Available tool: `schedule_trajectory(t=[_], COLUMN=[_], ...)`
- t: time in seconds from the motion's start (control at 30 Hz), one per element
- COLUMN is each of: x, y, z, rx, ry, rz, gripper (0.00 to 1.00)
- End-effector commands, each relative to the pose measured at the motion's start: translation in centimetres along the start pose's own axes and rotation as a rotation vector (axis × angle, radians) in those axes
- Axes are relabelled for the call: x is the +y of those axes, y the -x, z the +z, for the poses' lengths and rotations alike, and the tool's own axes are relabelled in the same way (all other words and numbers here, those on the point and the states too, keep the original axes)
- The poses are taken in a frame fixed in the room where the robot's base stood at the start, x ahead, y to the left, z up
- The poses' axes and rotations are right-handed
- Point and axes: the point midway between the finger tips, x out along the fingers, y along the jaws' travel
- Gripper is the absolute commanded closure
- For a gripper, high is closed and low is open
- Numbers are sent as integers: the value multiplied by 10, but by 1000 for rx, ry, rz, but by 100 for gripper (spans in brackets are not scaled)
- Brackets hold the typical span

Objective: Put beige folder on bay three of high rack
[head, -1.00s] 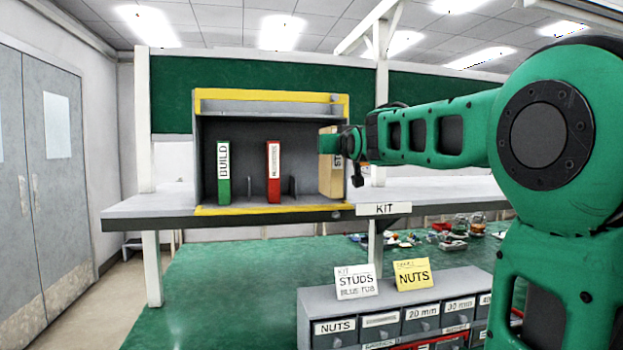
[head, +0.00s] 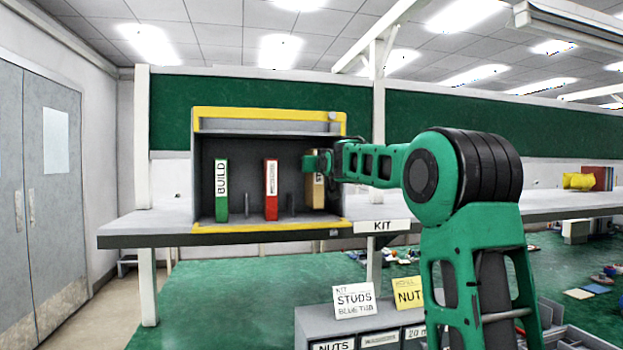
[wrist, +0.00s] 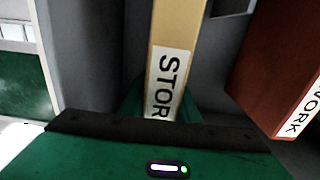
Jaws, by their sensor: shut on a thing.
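The beige folder (head: 316,192) stands upright inside the right part of the high rack (head: 270,116), a grey box with yellow edges on the shelf. Its label begins "STOR" in the wrist view (wrist: 172,62). My gripper (head: 318,163) is shut on the folder's front edge and partly hides its label. A red folder (head: 271,190) stands in the middle of the rack and a green folder labelled BUILD (head: 221,190) on the left. The red folder also shows at right in the wrist view (wrist: 275,65). I cannot tell whether the beige folder touches the rack floor.
Low dividers (head: 290,205) stand between the folder places. The rack's right wall is close beside the beige folder. A grey drawer unit (head: 315,328) with STUDS and NUTS cards stands below in front. The shelf (head: 150,222) is bare left of the rack.

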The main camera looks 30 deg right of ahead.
Motion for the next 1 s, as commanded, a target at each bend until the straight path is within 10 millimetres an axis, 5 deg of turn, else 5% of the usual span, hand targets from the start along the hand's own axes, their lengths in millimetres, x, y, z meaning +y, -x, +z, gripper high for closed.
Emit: schedule_trajectory(t=[0.2, 0.57, 0.6, 0.67, 1.0], x=[1, 2, 2, 2, 2], y=[0, 0, 0, 0, 1], z=[27, 31, 32, 32, 29], rx=[-1, 0, -1, -1, 0], ry=[0, 1, 1, 1, 1], rz=[1, 2, 2, 2, 2], gripper=[100, 100, 65, 53, 53])
